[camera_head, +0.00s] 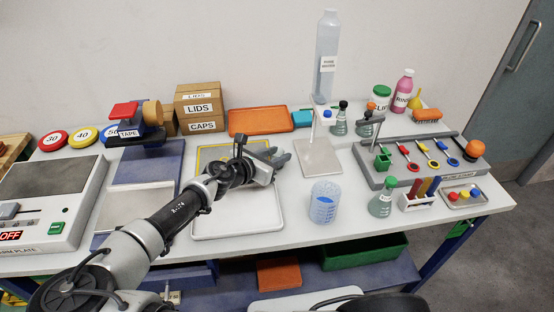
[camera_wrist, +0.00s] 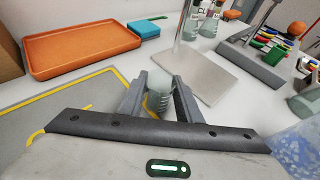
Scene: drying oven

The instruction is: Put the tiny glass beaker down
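The tiny glass beaker (camera_wrist: 158,102) is clear with a faint greenish tint. In the wrist view it stands between my two grey fingers, which touch it on both sides. My gripper (camera_wrist: 160,90) is shut on it; in the head view my gripper (camera_head: 277,157) is over the back right of the yellow-edged area (camera_head: 200,155). The beaker cannot be made out in the head view, hidden by my gripper. I cannot tell whether its base touches the surface.
A white tray (camera_head: 238,235) lies in front of my gripper. An orange tray (camera_head: 258,122) lies behind, and a stand with a grey base plate (camera_head: 319,158) is close on the right. A large blue-speckled beaker (camera_head: 324,204) stands at front right.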

